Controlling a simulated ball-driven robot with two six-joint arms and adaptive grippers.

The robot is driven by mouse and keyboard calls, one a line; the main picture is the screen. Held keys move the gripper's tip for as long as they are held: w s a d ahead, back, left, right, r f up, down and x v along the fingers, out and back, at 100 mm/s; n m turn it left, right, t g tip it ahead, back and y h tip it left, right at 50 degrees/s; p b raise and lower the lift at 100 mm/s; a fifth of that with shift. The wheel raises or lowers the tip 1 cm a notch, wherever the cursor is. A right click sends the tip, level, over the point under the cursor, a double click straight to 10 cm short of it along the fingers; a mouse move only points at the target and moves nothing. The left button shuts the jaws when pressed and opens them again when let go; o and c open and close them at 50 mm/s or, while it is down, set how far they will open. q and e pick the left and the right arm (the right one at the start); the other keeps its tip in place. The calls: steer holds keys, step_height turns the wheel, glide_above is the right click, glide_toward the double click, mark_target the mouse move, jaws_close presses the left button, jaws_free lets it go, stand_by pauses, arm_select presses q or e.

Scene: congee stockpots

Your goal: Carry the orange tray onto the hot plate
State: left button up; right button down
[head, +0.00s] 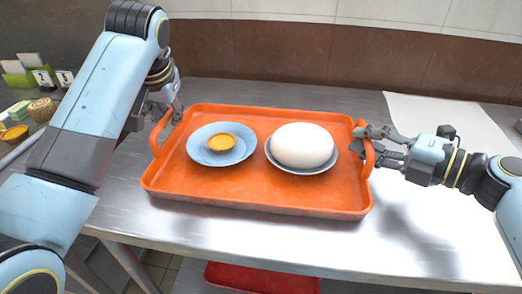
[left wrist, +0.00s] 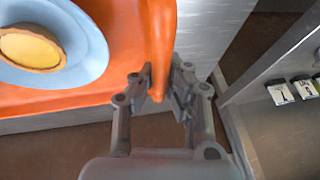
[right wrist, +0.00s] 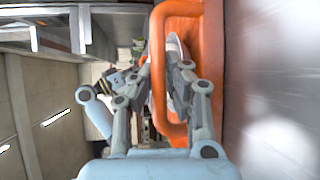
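The orange tray (head: 255,199) is level over the steel counter; I cannot tell whether it touches it. It carries a blue plate (head: 202,151) with a small yellow tart (head: 222,142) and a bowl (head: 300,170) with a large white dome (head: 302,145). My left gripper (head: 168,112) is closed around the left handle, which lies between its fingers in the left wrist view (left wrist: 162,80). My right gripper (head: 364,142) is closed around the right handle, also between its fingers in the right wrist view (right wrist: 160,80). I cannot identify a hot plate for certain.
A flat white surface (head: 452,125) covers the counter's right side, with free room there. Small cards (head: 43,79), a round woven item (head: 42,109) and yellow food (head: 14,133) stand at far left. A red tray (head: 262,278) is below the counter. A tiled wall is behind.

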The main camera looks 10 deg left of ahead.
arm_select(q)
steer(key=shift+r, duration=0.15)
jaws_close()
arm_select(e)
steer(key=shift+r, duration=0.2)
